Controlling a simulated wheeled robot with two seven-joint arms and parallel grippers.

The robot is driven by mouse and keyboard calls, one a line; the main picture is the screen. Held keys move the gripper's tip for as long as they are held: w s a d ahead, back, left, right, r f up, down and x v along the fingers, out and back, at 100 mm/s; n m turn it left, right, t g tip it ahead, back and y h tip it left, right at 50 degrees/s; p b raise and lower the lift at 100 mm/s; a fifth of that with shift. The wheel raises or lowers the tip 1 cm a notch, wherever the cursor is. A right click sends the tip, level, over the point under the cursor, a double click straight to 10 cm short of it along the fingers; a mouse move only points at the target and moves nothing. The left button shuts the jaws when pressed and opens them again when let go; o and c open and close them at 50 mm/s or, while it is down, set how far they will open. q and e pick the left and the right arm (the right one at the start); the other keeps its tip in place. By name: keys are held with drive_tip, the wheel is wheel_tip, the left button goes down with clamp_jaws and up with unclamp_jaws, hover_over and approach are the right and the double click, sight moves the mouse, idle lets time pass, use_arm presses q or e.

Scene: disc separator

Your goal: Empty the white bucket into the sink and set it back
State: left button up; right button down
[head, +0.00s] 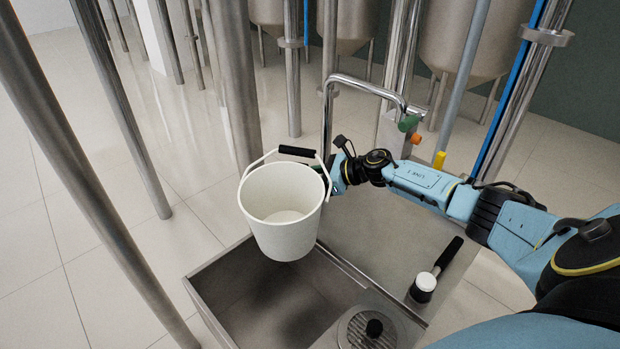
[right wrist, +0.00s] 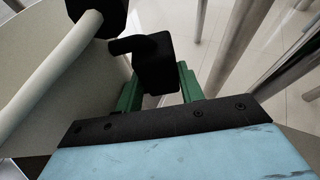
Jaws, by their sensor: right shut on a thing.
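The white bucket (head: 283,238) hangs in the air above the far part of the steel sink (head: 215,300), close to upright with its mouth up. In the right wrist view the green fingers (right wrist: 158,90) close around a black block, beside the bucket's pale wall (right wrist: 30,55). My left gripper is out of view.
A black-handled brush (head: 436,270) lies on the steel counter right of the sink. A tap (head: 370,88) rises behind. Steel posts (head: 125,90) stand left and behind.

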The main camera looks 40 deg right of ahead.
sight(310, 157)
drive_tip(key=r+n+p, duration=0.1)
drive_tip(key=p, duration=0.1)
drive_tip(key=r+n+t+h+p, duration=0.1)
drive_tip(key=r, duration=0.1)
drive_tip(key=shift+d+r+n+t+p, duration=0.2)
drive_tip(key=shift+r+n+t+p, duration=0.1)
drive_tip(key=shift+n+p, duration=0.1)
idle(0.4)
drive_tip(key=shift+r, duration=0.1)
drive_tip(key=shift+s+a+r+n+t+h+p, duration=0.15)
drive_tip(key=shift+r+n+t+h+p, duration=0.2)
drive_tip(key=shift+r, duration=0.4)
drive_tip(key=shift+s+r+n+t+h+p, duration=0.15)
drive_tip(key=shift+r+n, duration=0.3)
drive_tip(key=shift+r, duration=0.3)
